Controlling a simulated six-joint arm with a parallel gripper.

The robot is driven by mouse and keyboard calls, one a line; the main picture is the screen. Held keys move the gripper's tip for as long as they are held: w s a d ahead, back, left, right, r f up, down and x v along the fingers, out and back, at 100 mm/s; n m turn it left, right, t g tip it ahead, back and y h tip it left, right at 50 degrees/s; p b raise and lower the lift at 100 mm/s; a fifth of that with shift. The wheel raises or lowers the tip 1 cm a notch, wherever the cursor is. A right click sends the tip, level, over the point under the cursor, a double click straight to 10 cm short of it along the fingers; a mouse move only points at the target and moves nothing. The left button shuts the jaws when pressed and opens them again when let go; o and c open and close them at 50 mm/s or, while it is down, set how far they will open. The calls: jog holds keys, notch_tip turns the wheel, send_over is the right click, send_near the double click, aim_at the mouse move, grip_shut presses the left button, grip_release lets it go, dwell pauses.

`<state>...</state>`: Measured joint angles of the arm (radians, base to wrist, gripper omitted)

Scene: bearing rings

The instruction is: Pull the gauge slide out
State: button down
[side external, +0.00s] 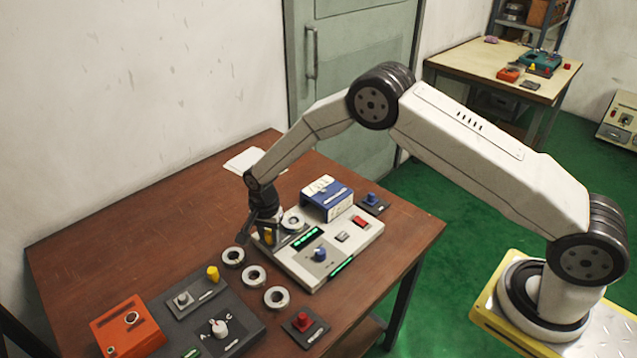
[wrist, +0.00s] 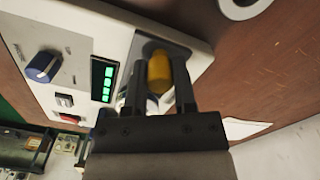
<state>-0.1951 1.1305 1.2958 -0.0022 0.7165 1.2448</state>
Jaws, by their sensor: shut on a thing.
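The gauge (side external: 305,272) is a pale box on the brown table, with green displays, a blue knob (wrist: 43,66) and a red button. Its slide has a yellow handle (wrist: 160,73), at the box's left end in the side view (side external: 268,237). My gripper (wrist: 158,68) points down there, its two dark fingers on either side of the yellow handle and shut on it. In the side view my gripper (side external: 257,236) partly hides the handle. A metal ring (side external: 292,220) sits on the gauge beside my gripper. How far the slide is out cannot be told.
Three loose rings (side external: 254,276) lie in front of the gauge. A dark control panel (side external: 212,315) and an orange box (side external: 127,328) stand at the front left. A blue and white box (side external: 327,198) stands at the gauge's back. The table's left side is clear.

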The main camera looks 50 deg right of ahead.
jog(key=shift+w+a+r, duration=0.1)
jog(key=shift+a, duration=0.4)
jog(key=c, duration=0.6)
grip_release()
jog(key=shift+d, duration=0.1)
jog(key=shift+r, duration=0.1)
jog(key=shift+d+r, duration=0.1)
jog(key=shift+r, duration=3.2)
